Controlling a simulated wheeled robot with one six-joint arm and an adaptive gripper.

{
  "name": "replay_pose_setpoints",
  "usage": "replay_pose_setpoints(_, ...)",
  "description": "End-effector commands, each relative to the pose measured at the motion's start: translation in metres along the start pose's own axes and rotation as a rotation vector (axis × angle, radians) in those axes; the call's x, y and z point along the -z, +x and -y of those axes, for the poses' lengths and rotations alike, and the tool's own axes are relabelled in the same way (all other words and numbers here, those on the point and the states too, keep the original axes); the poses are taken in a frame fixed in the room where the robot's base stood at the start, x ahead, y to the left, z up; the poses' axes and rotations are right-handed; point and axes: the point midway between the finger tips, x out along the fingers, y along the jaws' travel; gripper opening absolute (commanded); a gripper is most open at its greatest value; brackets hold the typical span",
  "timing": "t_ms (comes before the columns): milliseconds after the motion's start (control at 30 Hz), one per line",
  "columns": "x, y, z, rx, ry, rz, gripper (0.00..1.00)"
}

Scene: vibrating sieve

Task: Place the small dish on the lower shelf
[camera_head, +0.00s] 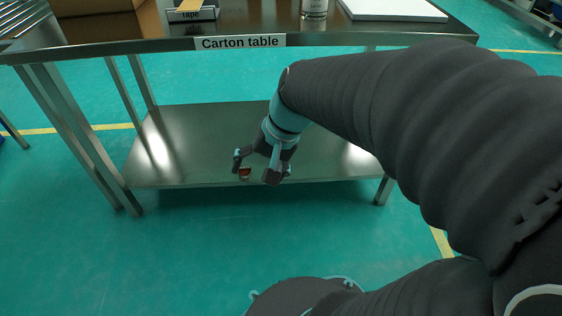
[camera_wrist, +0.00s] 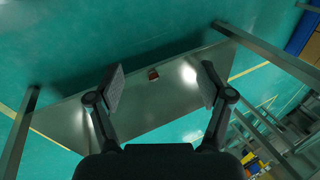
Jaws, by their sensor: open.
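The small dish (camera_head: 244,173) is a tiny reddish-brown and white item on the lower shelf (camera_head: 195,140) of the carton table, near the shelf's front edge. In the wrist view the dish (camera_wrist: 153,74) lies between my gripper's fingers but farther off, near the edge of the shelf (camera_wrist: 160,105). My gripper (camera_head: 262,168) is open, with its two fingers wide apart. In the head view one finger is left of the dish and the other right of it. In the wrist view nothing touches the fingers (camera_wrist: 160,85). The shelf is bare metal around the dish.
The carton table's top (camera_head: 375,37) is above the shelf and carries a cardboard box (camera_head: 107,22), a tape holder (camera_head: 192,11), a can (camera_head: 314,9) and a white board (camera_head: 392,9). Metal legs (camera_head: 70,130) stand at the shelf's corners. Most of the shelf is clear.

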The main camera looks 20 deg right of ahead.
Motion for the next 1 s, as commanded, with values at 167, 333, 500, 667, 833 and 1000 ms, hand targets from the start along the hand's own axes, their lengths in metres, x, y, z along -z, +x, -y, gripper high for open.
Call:
replay_pose_setpoints(167, -0.029, -0.031, -0.014, -0.101, -0.224, -0.139, 0.79)
replay_pose_setpoints(333, -0.047, -0.055, -0.030, -0.190, -0.394, -0.257, 0.79)
replay_pose_setpoints(500, -0.056, -0.068, -0.040, -0.244, -0.488, -0.330, 0.79)
replay_pose_setpoints(667, -0.057, -0.071, -0.043, -0.260, -0.514, -0.348, 0.79)
replay_pose_setpoints(833, -0.057, -0.071, -0.043, -0.260, -0.513, -0.348, 0.79)
replay_pose_setpoints(1000, -0.057, -0.071, -0.043, -0.260, -0.512, -0.347, 0.79)
